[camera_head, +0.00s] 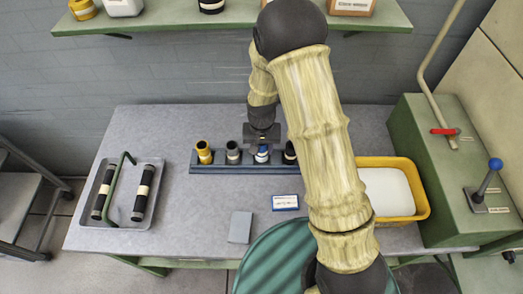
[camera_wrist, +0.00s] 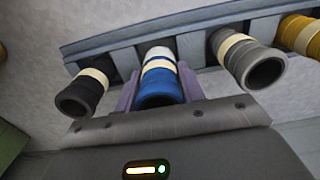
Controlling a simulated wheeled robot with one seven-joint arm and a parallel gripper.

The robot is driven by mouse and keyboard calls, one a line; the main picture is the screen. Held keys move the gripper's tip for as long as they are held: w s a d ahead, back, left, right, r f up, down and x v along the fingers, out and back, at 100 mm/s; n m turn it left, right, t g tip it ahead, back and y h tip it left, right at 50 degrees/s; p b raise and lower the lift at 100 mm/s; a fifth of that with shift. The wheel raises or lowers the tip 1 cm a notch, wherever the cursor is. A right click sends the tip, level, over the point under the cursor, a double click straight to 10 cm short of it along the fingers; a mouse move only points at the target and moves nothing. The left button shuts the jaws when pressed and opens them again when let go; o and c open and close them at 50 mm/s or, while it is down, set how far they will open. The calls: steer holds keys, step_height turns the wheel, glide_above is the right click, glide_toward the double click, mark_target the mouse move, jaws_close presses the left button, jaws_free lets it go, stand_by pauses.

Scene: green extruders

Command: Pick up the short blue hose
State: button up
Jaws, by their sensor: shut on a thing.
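The short blue hose (camera_wrist: 160,90) has a pale band and a white top end. It sits in a slot of the blue-grey rack (camera_wrist: 120,43) in the wrist view. In the head view the hose (camera_head: 262,157) stands in the rack between a grey and a black hose. My gripper (camera_wrist: 158,78) is shut on the blue hose, with one purple finger on each side of it. In the head view my gripper (camera_head: 262,146) is over the hose and partly covers it.
Beside it in the rack are a grey hose (camera_head: 233,150), a yellow hose (camera_head: 204,152) and a black hose (camera_head: 290,152). A metal tray (camera_head: 111,222) with two black hoses is at left. A yellow bin (camera_head: 424,204) is at right.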

step_height(320, 180, up, 8)
steer(key=b, duration=0.1)
steer(key=shift+r, duration=0.15)
stand_by(0.6)
